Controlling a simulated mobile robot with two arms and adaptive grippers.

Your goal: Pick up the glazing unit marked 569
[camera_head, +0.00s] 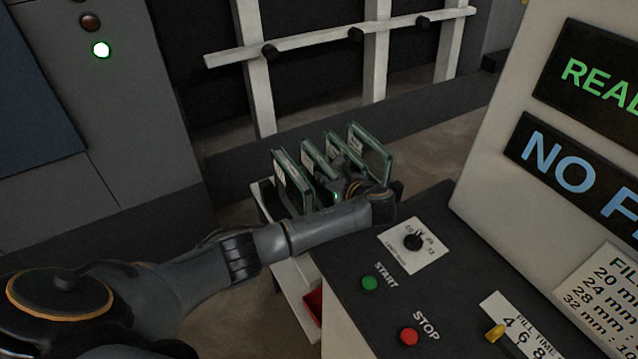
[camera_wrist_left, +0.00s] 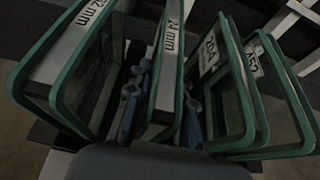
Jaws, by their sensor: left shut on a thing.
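Several glazing units with green edges stand upright in a row in the head view, the leftmost (camera_head: 291,184) and rightmost (camera_head: 372,153) at its ends. In the left wrist view, one unit (camera_wrist_left: 168,75) bears a label reading 24 mm; its left neighbour (camera_wrist_left: 72,55) reads 32 mm. I cannot make out 569. My left gripper (camera_head: 335,190) is among the units, its fingers on both sides of the 24 mm unit, shut on it. My right gripper is out of view.
A pale rack frame (camera_head: 375,60) stands behind the units. A grey cabinet (camera_head: 120,130) is at left.

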